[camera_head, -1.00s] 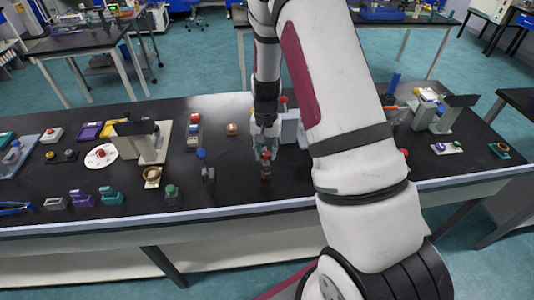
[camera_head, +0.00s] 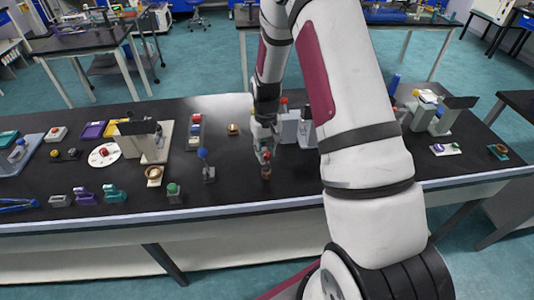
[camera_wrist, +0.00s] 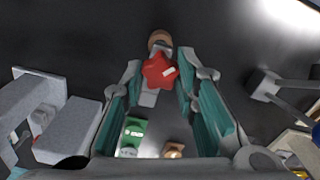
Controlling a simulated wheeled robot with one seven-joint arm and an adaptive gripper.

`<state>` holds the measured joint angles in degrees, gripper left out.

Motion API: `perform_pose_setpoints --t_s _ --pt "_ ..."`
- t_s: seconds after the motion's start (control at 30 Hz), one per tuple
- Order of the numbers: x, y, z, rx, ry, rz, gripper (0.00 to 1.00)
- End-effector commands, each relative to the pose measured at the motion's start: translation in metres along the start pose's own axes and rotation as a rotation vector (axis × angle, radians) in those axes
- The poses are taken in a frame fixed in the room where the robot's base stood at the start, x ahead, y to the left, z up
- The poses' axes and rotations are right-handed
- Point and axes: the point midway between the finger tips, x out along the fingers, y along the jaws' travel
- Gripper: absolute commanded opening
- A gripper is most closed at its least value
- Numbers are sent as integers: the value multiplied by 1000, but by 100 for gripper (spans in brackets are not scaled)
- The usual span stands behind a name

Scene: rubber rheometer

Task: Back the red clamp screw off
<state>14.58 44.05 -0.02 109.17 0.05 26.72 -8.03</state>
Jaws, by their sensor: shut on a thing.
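The red clamp screw has a star-shaped knob (camera_wrist: 160,71) with a small white mark, seen in the wrist view between my fingers. In the head view it is a small red spot (camera_head: 266,156) on top of a small stand (camera_head: 266,172) near the table's front edge. My gripper (camera_head: 264,152) points down over it, with its teal-padded fingers on either side of the knob, shut on it. A brown round part (camera_wrist: 159,38) shows just beyond the knob in the wrist view. The screw's thread is hidden.
A blue-knobbed stand (camera_head: 203,158) is left of the screw on the black table (camera_head: 230,190). Grey blocks (camera_head: 289,125) stand close behind my gripper.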

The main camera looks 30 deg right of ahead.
Motion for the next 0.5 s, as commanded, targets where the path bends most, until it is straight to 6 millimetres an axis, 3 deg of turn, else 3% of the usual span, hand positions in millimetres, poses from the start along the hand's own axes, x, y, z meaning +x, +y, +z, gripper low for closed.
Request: perform_pose_setpoints --t_s 0.17,0.4,0.5 --pt "1 1 1 -34 -2 1 0" --pt "1 1 2 -347 -3 0 0" --pt "1 1 1 -396 -3 0 0"
